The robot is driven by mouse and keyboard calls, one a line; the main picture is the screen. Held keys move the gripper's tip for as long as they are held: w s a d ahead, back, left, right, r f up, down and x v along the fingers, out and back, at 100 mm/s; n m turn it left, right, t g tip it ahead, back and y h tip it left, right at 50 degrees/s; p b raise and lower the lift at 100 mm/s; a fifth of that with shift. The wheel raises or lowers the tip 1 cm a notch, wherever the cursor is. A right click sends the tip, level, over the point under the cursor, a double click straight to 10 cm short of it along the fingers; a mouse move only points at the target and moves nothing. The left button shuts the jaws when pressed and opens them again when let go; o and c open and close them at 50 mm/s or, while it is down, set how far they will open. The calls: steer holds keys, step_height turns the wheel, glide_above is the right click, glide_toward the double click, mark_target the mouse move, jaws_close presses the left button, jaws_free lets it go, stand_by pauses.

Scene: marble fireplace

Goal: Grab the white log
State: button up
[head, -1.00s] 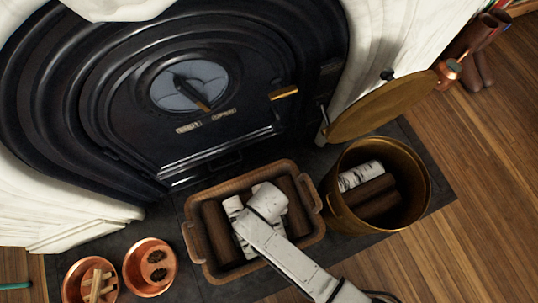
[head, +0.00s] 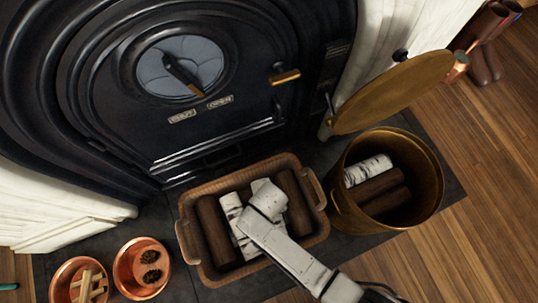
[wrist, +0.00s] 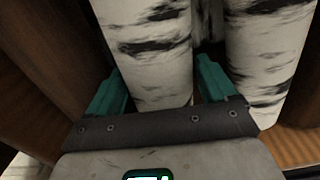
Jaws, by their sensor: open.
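White birch-bark logs lie in the wooden basket (head: 187,245) among dark brown logs. In the wrist view, one white log (wrist: 148,40) lies between the teal fingers of my gripper (wrist: 160,82). One finger is on its left side, and the other is in the gap before a second white log (wrist: 270,55). My gripper is open and low around the first log. I cannot tell whether the fingers touch it. In the head view, my arm hides the fingertips and part of the logs; a white log (head: 230,207) shows left of it.
A brass bucket (head: 430,205) with a white log (head: 368,169) and brown logs stands right of the basket. Its round lid (head: 400,92) is raised behind. Two copper bowls (head: 125,262) (head: 62,275) sit at left. The black stove (head: 235,135) rises behind the basket.

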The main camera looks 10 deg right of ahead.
steer(key=shift+c, duration=0.4)
steer(key=c, duration=1)
steer(key=shift+r, duration=0.1)
steer(key=shift+c, duration=0.2)
steer(key=shift+r, duration=0.1)
